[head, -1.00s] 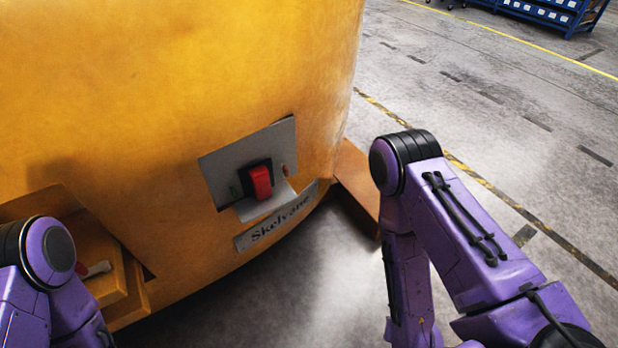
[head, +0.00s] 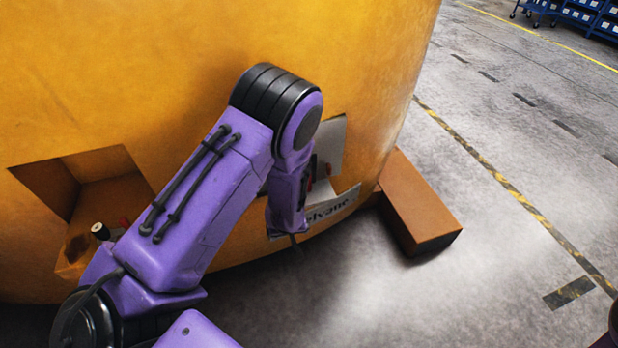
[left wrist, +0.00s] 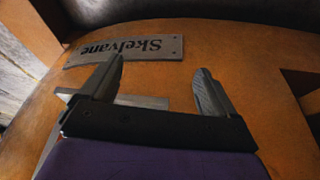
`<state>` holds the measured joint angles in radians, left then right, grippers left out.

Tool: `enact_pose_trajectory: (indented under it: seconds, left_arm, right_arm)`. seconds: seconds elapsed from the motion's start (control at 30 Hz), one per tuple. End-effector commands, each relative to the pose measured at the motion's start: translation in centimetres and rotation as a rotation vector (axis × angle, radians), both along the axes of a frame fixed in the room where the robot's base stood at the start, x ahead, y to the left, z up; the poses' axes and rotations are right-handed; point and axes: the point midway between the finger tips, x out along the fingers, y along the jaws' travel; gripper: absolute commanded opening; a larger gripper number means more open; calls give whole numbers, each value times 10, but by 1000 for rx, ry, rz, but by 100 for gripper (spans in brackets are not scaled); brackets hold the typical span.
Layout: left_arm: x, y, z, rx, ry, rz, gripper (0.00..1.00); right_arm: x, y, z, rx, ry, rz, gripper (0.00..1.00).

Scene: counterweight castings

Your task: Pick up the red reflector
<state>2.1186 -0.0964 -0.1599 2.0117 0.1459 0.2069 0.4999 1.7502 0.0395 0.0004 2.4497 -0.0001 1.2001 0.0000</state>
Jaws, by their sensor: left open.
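A grey bracket plate (head: 331,145) is set in the yellow casting (head: 130,75). A small bit of red shows beside it, behind my left arm; it seems to be the red reflector (head: 328,169), mostly hidden. My left gripper (left wrist: 160,66) is open in the left wrist view, its fingers spread in front of the casting. A grey plate edge (left wrist: 142,101) shows between and behind the fingers. No red shows there, so I cannot tell how the fingers stand to the reflector. In the head view my arm hides the gripper. My right gripper is out of view.
The grey nameplate (head: 333,208) is below the bracket and shows upside down in the left wrist view (left wrist: 125,50). A recess (head: 45,185) at left holds a small black-and-white item (head: 100,231). A brown block (head: 415,200) juts out at right; the floor beyond is open.

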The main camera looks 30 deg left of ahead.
Motion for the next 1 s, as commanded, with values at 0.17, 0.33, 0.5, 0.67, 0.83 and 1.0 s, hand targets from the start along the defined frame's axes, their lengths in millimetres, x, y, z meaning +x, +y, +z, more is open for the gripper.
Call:
enact_pose_trajectory:
  seconds: [0.17,0.33,0.5,0.67,0.83,1.0]
  left_arm:
    - [103,13,117,20,-17,85,89]
    - [128,18,177,41,-7,138,89]
    - [135,27,156,42,3,148,89]
    - [141,34,137,43,1,147,89]
    - [149,43,111,44,4,145,89]
    - [155,50,90,43,1,145,89]
  right_arm:
    - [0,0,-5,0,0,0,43]
    - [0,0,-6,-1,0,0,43]
    - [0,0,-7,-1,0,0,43]
    - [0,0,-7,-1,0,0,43]
    - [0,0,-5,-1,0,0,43]
    - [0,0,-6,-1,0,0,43]
